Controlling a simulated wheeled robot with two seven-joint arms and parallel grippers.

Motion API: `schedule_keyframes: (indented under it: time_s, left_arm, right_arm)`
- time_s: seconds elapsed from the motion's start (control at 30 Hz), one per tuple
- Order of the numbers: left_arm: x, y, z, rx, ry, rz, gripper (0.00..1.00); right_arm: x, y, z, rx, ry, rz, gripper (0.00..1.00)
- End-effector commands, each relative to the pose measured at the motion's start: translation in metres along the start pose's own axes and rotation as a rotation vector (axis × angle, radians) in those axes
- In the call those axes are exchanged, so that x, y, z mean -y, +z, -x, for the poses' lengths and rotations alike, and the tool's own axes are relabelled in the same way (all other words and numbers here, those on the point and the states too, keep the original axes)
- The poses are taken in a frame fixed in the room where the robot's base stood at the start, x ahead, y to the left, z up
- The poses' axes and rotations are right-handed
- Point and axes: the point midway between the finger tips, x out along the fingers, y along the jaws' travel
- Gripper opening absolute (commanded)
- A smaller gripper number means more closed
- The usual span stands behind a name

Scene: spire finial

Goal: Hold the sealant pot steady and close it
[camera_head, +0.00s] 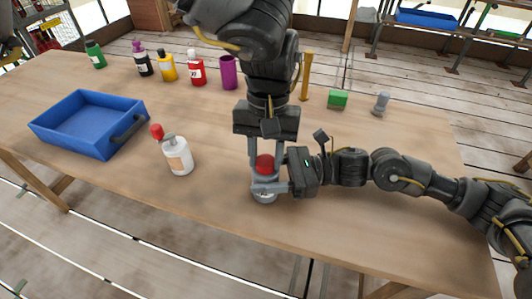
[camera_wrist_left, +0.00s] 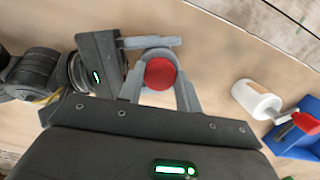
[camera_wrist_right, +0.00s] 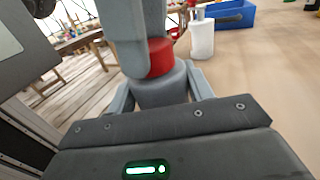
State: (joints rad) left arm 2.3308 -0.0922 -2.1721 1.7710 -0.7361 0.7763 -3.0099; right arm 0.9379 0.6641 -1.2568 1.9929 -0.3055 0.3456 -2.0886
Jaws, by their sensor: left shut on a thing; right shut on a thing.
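The sealant pot is a small grey pot (camera_head: 264,199) standing upright near the table's front edge. Its red lid (camera_head: 265,167) sits directly on top; whether it is seated fully I cannot tell. My left gripper (camera_head: 264,161) comes down from above and is shut on the red lid, which also shows between its fingers in the left wrist view (camera_wrist_left: 160,73). My right gripper (camera_head: 266,187) reaches in from the right and is shut around the pot's body. In the right wrist view the grey pot (camera_wrist_right: 160,87) is between its fingers, with the red lid (camera_wrist_right: 160,57) above, partly hidden by my left gripper.
A white bottle (camera_head: 178,158) with a red top stands left of the pot. A blue tray (camera_head: 62,133) lies farther left. Several coloured bottles, a purple cup (camera_head: 228,72) and a green block (camera_head: 338,99) stand at the back. The table's front left is clear.

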Motion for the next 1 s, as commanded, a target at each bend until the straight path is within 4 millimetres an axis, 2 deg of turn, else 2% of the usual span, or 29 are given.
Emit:
schedule_keyframes:
  time_s: [0.03, 0.07, 0.2, 0.5, 0.8, 1.0]
  left_arm:
    - [-0.002, 0.000, 0.001, -0.001, 0.004, -0.003, 0.13]
    - [-0.002, 0.000, 0.001, -0.001, 0.004, -0.003, 0.37]
    - [-0.001, 0.000, 0.000, 0.000, 0.003, -0.001, 0.55]
    - [-0.001, 0.000, 0.002, -0.001, 0.001, 0.001, 0.56]
    - [0.000, 0.005, 0.036, -0.002, 0.000, 0.003, 0.56]
    - [0.000, 0.007, 0.045, 0.000, 0.000, 0.002, 0.56]
  right_arm:
    - [0.000, -0.001, 0.000, -0.002, 0.000, -0.002, 0.00]
    - [0.000, -0.001, 0.000, -0.002, 0.000, -0.002, 0.00]
    - [0.000, -0.001, 0.000, -0.002, 0.000, -0.002, 0.00]
    - [0.000, -0.001, 0.000, -0.002, 0.000, -0.002, 0.00]
    - [0.000, -0.001, 0.000, -0.002, 0.000, -0.002, 0.00]
    - [0.000, -0.001, 0.000, -0.001, 0.000, -0.002, 0.00]
